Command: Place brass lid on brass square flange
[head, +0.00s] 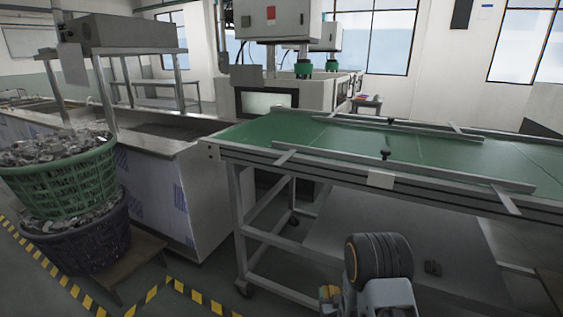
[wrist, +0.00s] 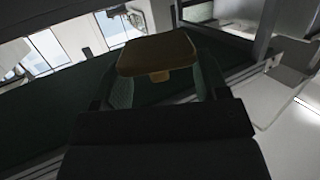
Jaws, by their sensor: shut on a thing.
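A brass-coloured lid (wrist: 157,52) with a flat, rounded-square plate and a small knob beneath it in the picture shows in the wrist view. My gripper (wrist: 160,80) is shut on it, one finger on each side of the knob. In the head view my arm is at the bottom right, in front of the conveyor; a small yellowish part shows beside it, but I cannot tell whether that is the lid. I cannot make out the brass square flange in either view.
A green conveyor (head: 350,140) with metal rails crosses the right side. A steel tank bench (head: 165,190) stands at left. A green basket (head: 65,180) of metal parts rests on a dark basket (head: 80,245). Open floor lies at the lower middle.

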